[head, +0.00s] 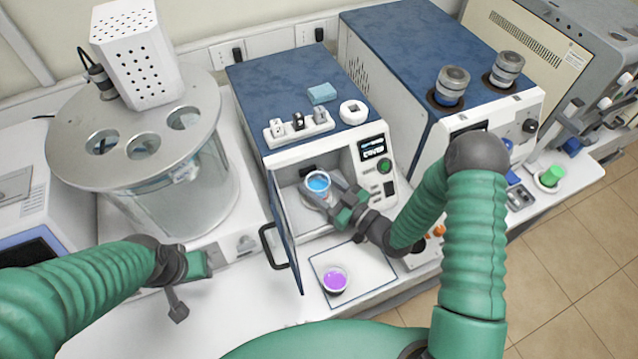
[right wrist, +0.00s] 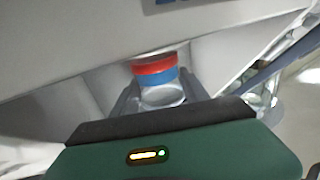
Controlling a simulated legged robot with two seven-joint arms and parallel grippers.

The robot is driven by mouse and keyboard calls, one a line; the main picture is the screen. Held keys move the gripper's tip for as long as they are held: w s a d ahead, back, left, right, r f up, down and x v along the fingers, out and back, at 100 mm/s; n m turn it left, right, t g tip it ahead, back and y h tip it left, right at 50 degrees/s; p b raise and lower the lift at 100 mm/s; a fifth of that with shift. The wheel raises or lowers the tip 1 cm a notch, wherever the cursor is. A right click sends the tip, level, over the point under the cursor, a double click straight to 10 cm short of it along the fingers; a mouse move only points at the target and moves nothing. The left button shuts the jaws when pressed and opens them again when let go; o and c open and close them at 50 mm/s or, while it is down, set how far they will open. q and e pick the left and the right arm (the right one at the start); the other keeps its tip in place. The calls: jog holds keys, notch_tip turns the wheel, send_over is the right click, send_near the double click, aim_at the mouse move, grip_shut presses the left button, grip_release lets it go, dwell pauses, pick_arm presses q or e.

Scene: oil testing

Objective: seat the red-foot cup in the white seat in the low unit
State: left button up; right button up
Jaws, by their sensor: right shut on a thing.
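The red-foot cup (head: 318,182), clear with blue liquid, is inside the open chamber of the low unit (head: 300,95). My right gripper (head: 328,190) reaches in from the right and is shut on it. In the right wrist view the cup (right wrist: 160,78) shows between the fingers, with its red band and blue liquid. The white seat is hidden beneath the cup, so I cannot tell whether they touch. My left gripper (head: 187,285) is apart from the unit, at the lower left, holding nothing visible; its jaw opening is unclear.
The unit's door (head: 284,235) stands open on the chamber's left, its dark handle (head: 272,247) facing my left arm. A cup of purple liquid (head: 335,281) stands on a white mat (head: 375,268) in front. A glass bath (head: 175,190) is left; a taller blue-topped unit (head: 410,50) is right.

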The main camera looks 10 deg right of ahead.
pick_arm(q)
jog(key=shift+a+f, duration=0.15)
jog(key=shift+f, duration=0.05)
pick_arm(e)
jog(key=shift+a+f, duration=0.15)
jog(key=shift+a, duration=0.05)
jog(key=shift+f+b, duration=0.55)
jog(key=shift+b, duration=0.15)
pick_arm(q)
jog(key=shift+f, duration=0.45)
pick_arm(e)
jog(key=o, duration=1.5)
jog(key=shift+o, duration=0.2)
pick_arm(q)
jog(key=b+x, duration=0.3)
jog(key=shift+s+f, duration=0.2)
jog(key=shift+s, duration=0.2)
pick_arm(e)
jog(key=v, duration=1.6)
jog(key=shift+d, duration=0.1)
jog(key=shift+s+d, duration=0.25)
jog(key=shift+s, duration=0.1)
jog(key=shift+a, duration=0.1)
